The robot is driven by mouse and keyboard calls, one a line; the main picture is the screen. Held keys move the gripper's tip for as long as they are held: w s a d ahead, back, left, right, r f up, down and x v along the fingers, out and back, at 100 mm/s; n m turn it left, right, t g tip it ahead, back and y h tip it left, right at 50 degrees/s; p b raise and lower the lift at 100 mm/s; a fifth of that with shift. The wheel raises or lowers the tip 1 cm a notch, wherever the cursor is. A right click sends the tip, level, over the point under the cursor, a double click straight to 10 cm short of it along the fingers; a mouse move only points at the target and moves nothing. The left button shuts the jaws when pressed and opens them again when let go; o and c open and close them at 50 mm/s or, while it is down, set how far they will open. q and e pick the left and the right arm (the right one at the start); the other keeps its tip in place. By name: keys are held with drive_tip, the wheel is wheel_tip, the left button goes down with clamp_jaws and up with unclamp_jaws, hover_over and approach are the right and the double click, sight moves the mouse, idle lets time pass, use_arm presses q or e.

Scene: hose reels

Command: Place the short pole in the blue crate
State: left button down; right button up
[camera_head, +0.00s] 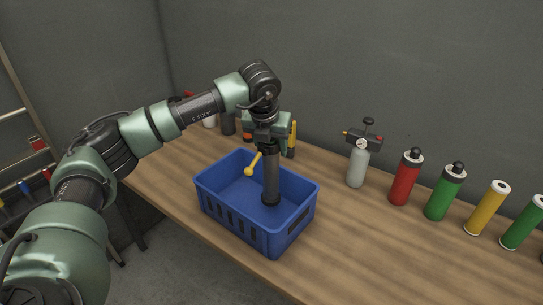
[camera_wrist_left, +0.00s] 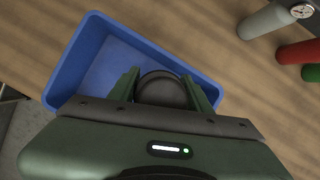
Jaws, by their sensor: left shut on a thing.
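The blue crate (camera_head: 275,238) stands on the wooden table; its rim also shows in the left wrist view (camera_wrist_left: 62,84). My left gripper (camera_head: 267,138) is above the crate, pointing down, and shut on the short pole (camera_head: 271,175), a dark grey upright cylinder. The pole's lower end is inside the crate's outline; I cannot tell whether it touches the floor. A yellow lever with a round end (camera_head: 251,168) shows beside the pole. In the left wrist view the pole's round dark top (camera_wrist_left: 160,88) lies between the green fingers. My right gripper is not in view.
A grey bottle with a valve (camera_head: 357,163), a red bottle (camera_head: 404,182), a green bottle (camera_head: 444,195) and a yellow cylinder (camera_head: 487,210) stand right of the crate. A dark cylinder (camera_head: 228,123) and other items stand behind it. The table's front right is clear.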

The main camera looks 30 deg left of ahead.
sight(270, 174)
use_arm(q)
wheel_tip(270, 174, down, 4)
drive_tip(key=shift+r+p, duration=0.25)
drive_tip(key=shift+p, duration=0.15)
drive_tip(key=shift+f, duration=0.15)
drive_tip(key=shift+f+b, duration=0.2)
drive_tip(key=shift+b, duration=0.1)
drive_tip(key=c, duration=0.7)
unclamp_jaws()
drive_tip(key=shift+o, duration=0.2)
